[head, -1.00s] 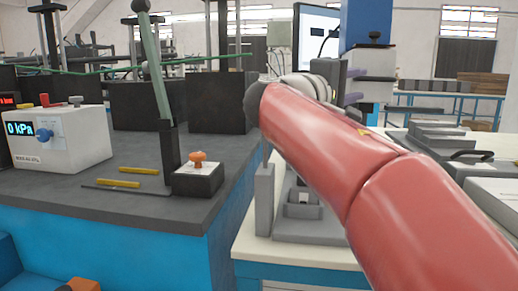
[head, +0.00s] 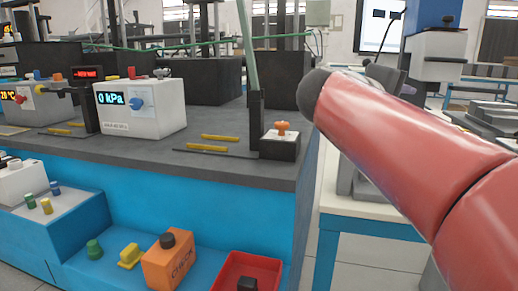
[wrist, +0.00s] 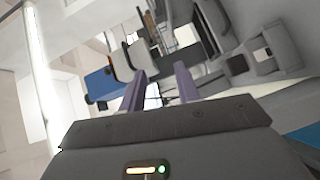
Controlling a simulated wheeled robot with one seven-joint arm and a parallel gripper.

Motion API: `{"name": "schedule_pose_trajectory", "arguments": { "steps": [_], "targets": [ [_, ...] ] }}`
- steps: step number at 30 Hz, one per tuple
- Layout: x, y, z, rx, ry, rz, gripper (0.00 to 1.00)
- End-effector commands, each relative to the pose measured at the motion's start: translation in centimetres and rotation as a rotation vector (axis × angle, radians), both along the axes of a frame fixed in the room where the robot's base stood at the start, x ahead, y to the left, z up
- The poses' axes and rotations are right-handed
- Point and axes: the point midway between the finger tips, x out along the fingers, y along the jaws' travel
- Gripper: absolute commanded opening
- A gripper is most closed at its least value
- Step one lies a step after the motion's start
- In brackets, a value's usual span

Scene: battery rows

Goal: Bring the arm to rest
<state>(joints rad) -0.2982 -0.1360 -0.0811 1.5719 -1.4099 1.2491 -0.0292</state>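My red arm reaches in from the right side of the head view, its dark rounded joint up near the middle of the picture. My gripper is hidden behind the arm or out of frame there. In the wrist view my gripper (wrist: 160,82) shows two purple-grey fingers standing apart with nothing held between them. The wrist picture is tilted, with a bright lamp strip at its left.
A blue bench with a dark top holds a white 0 kPa box (head: 140,108), yellow rods (head: 207,148) and an orange-knobbed block (head: 281,141). A red tray (head: 247,272) and orange box (head: 168,262) sit lower. A white-topped table (head: 370,222) stands under my arm.

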Motion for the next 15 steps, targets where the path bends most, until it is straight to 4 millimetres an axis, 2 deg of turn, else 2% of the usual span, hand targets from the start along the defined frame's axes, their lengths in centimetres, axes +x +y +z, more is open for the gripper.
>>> {"name": "schedule_pose_trajectory", "arguments": {
  "steps": [8,11,15],
  "targets": [
    [-4.3,-0.3,-9.3,0.314,0.1,0.056,0.32],
    [-7.1,0.4,-14.2,0.487,0.137,0.075,0.32],
    [-12.6,3.3,-22.4,0.812,0.166,0.083,0.32]
  ]
}}
